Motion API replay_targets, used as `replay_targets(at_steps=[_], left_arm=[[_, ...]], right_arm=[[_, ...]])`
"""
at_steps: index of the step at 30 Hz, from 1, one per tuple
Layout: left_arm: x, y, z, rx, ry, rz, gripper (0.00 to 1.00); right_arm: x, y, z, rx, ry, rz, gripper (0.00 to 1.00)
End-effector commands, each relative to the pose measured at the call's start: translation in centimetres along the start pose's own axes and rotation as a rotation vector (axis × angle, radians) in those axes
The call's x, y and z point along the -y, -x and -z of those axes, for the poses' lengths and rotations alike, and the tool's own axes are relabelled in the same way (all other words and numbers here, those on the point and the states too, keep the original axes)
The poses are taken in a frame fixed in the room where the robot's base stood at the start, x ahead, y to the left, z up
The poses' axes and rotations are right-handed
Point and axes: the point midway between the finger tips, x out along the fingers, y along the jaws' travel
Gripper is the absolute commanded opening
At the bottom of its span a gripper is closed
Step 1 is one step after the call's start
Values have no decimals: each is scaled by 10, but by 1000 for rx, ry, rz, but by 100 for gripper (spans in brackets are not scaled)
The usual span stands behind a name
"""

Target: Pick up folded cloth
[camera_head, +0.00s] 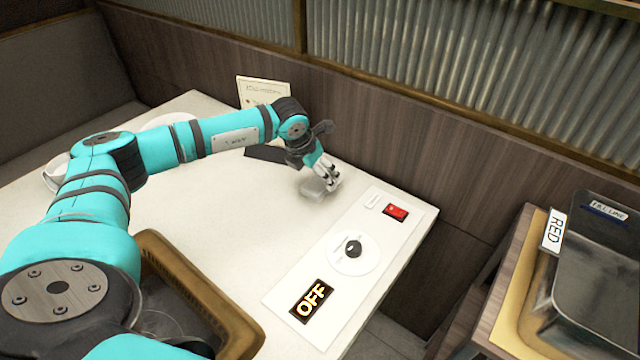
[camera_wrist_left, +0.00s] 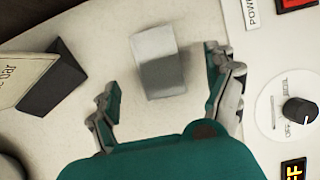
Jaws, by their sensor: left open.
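The folded cloth, a small pale grey block (camera_head: 314,189), lies on the white table (camera_head: 200,240) under my left gripper. In the left wrist view the cloth (camera_wrist_left: 157,60) shows between and a little beyond the two spread fingers. My left gripper (camera_head: 327,176) is open, with its fingers pointing down close above the cloth. In the left wrist view the gripper (camera_wrist_left: 162,72) has a finger on each side, with gaps to the cloth. Whether a finger touches it I cannot tell. My right gripper is not in view.
A control panel with a red switch (camera_head: 395,212), a knob (camera_head: 353,248) and an OFF display (camera_head: 311,301) lies right of the cloth. A card on a dark stand (camera_head: 262,92) is behind. A brown-rimmed tray (camera_head: 200,285) is at front. A RED-labelled container (camera_head: 600,270) stands right.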

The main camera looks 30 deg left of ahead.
Motion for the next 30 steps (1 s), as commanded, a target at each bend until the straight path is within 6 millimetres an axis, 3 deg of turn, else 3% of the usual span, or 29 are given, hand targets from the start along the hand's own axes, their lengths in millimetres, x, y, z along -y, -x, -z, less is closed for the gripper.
replay_targets(at_steps=[9,30], left_arm=[[-3,-43,2,-3,1,0,87],[-3,-50,3,-1,1,0,87]], right_arm=[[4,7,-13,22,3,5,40],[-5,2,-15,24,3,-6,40]])
